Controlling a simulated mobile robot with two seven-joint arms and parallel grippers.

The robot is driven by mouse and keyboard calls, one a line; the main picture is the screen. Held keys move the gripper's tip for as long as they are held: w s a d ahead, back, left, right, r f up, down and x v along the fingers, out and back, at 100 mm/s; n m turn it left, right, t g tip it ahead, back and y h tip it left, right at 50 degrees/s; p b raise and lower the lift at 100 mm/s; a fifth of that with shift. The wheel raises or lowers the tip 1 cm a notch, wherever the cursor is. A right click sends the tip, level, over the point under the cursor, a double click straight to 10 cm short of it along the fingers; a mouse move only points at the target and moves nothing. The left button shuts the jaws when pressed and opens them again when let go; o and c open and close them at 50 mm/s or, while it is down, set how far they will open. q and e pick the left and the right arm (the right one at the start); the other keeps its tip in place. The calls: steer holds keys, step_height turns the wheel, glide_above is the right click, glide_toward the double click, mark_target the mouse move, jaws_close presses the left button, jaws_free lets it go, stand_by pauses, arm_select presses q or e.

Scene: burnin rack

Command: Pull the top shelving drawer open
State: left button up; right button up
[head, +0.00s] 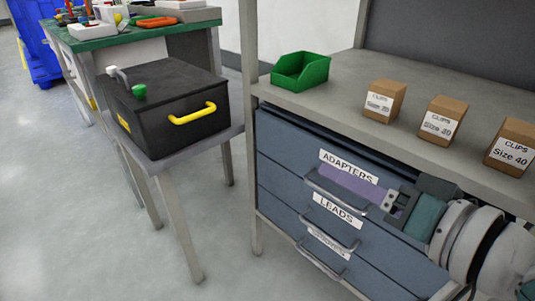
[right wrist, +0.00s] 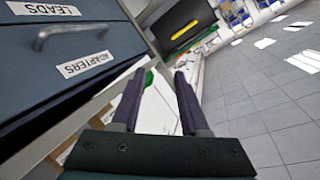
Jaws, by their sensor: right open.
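The top drawer (head: 285,140) is blue-grey with an ADAPTERS label and a metal bar handle (head: 330,192). A dark gap shows between it and the shelf above; I cannot tell if it is slightly out. My right gripper (head: 345,184) is in front of this drawer, its purple fingers across the front by the label and handle, hiding part of it. In the right wrist view, upside down, the fingers (right wrist: 160,80) are apart and empty. The handle (right wrist: 72,32) is left of them, not between them. My left gripper is not in view.
Below are a LEADS drawer (head: 290,190) and a lower drawer. The shelf (head: 345,100) holds a green bin (head: 301,72) and brown CLIPS boxes (head: 442,120). A black case (head: 165,105) with a yellow handle stands on a side table. Open floor lies at left.

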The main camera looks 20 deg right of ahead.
steer(key=w+d+f+m+t+b, duration=0.1)
steer(key=d+f+m+t+b, duration=0.15)
steer(key=f+b, duration=1)
steer(key=m+t+h+b, duration=0.2)
steer(key=m+t+b, duration=0.1)
steer(key=b, duration=0.4)
glide_toward(332, 195)
steer(key=shift+n, duration=0.25)
steer(key=b+x, duration=0.1)
steer(key=x, duration=0.2)
steer(key=b+x, duration=0.1)
steer(key=x, duration=0.2)
steer(key=b+x, duration=0.1)
steer(key=x, duration=0.2)
steer(key=shift+w+d+f, duration=0.15)
steer(key=shift+f, duration=0.2)
steer(key=shift+w+r+b, duration=0.2)
steer(key=shift+w+b, duration=0.2)
steer(key=shift+w, duration=0.15)
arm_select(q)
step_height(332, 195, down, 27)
arm_select(e)
jaws_close()
